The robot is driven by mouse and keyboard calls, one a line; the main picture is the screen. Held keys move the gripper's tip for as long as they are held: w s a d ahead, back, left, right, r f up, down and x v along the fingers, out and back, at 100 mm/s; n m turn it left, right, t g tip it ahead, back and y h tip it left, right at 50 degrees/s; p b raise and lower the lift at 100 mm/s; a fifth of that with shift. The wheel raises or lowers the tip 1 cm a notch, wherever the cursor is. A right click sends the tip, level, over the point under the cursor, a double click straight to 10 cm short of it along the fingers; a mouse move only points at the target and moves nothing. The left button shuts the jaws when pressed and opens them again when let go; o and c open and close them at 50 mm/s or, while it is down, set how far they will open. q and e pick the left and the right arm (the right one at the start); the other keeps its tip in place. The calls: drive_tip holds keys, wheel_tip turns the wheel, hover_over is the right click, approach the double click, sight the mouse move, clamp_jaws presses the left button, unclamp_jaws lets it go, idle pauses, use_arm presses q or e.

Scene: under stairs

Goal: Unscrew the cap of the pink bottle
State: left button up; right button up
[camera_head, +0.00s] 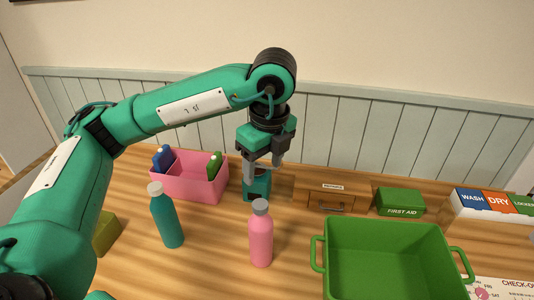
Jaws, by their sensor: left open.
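The pink bottle (261,241) stands upright on the wooden table near the middle of the camera_head view. Its grey cap (260,206) sits on its neck. My left gripper (264,166) points down behind the bottle and above it in the picture, with its fingers apart. A small teal object with a dark top (257,187) stands just below the fingers. I cannot tell whether they touch it. The fingers are clear of the pink bottle. My right gripper is not in view.
A teal bottle (166,218) stands to the left. A pink bin (190,184) is behind it. A green crate (388,258) is at the front right. Behind are a wooden drawer box (330,198), a green first aid box (400,202) and a sorting box (490,208). Bare tabletop surrounds the pink bottle.

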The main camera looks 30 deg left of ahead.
sight(260, 204)
use_arm(q)
drive_tip(key=f+p, duration=0.1)
drive_tip(key=f, duration=0.2)
drive_tip(key=a+f+p, duration=0.1)
drive_tip(key=f, duration=0.2)
drive_tip(key=f+p, duration=0.1)
drive_tip(key=f, duration=0.3)
drive_tip(key=shift+w+a+f, duration=0.1)
drive_tip(key=shift+w+a, duration=0.05)
drive_tip(key=shift+w, duration=0.2)
drive_tip(key=shift+w+f, duration=0.1)
drive_tip(key=shift+f, duration=0.75)
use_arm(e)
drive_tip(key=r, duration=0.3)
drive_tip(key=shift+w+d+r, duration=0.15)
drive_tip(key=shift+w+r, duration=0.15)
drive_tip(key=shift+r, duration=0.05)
use_arm(q)
drive_tip(key=shift+c, duration=0.2)
